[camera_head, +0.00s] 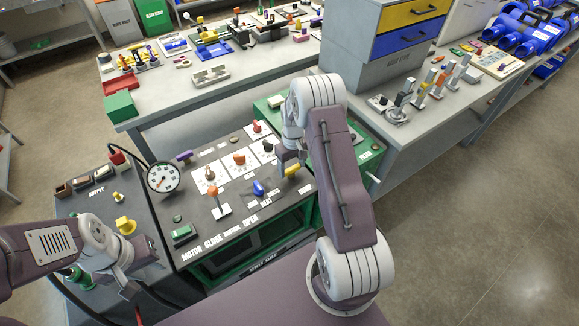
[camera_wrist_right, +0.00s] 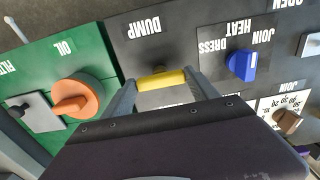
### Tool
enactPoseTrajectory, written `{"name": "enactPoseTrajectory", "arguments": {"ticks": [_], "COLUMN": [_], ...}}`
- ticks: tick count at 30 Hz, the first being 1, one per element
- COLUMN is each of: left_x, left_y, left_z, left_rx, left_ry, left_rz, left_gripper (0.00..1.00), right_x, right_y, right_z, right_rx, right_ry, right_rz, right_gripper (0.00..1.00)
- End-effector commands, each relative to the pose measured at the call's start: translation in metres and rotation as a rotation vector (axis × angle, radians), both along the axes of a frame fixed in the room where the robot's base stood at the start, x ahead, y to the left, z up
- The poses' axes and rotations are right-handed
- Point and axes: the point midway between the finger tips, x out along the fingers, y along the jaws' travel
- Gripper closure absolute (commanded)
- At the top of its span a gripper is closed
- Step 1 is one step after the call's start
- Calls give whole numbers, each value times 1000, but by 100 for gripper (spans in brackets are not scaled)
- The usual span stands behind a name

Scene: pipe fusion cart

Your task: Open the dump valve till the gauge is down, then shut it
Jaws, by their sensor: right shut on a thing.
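The dump valve's yellow handle (camera_wrist_right: 160,80) sits under the upside-down DUMP label in the right wrist view, and it shows as a small yellow piece (camera_head: 292,170) in the head view. My right gripper (camera_wrist_right: 161,84) is shut on this handle, one finger at each end of it. The gauge (camera_head: 162,177) is a round white dial at the panel's left edge; its needle is too small to read surely. My left gripper (camera_head: 125,268) is at the lower left, away from the panel, and its jaws are not clear.
Close to the valve are a blue knob (camera_wrist_right: 242,64) marked DRESS, HEAT and JOIN, and an orange OIL knob (camera_wrist_right: 78,97) on a green panel. An orange-topped lever (camera_head: 214,192) and a green button (camera_head: 181,232) stand on the dark panel. A workbench (camera_head: 165,100) lies behind.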

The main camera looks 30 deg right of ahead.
Motion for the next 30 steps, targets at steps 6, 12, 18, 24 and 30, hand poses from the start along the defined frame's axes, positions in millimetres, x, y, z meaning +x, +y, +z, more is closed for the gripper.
{"name": "enactPoseTrajectory", "arguments": {"ticks": [6,12,18,24,30], "left_x": [0,0,0,0,0], "left_y": [0,0,0,0,0], "left_z": [0,0,-2,-2,-2], "left_rx": [0,0,0,0,0], "left_ry": [0,0,0,0,0], "left_rz": [0,0,0,0,0], "left_gripper": [64,64,64,64,64], "right_x": [2,-1,-3,-5,-5], "right_y": [1,3,10,15,15], "right_z": [0,4,45,87,100], "right_rx": [-2,-3,-12,-15,-14], "right_ry": [-5,-6,-16,-15,-12], "right_rz": [2,1,2,5,5], "right_gripper": [10,10,10,10,10]}}
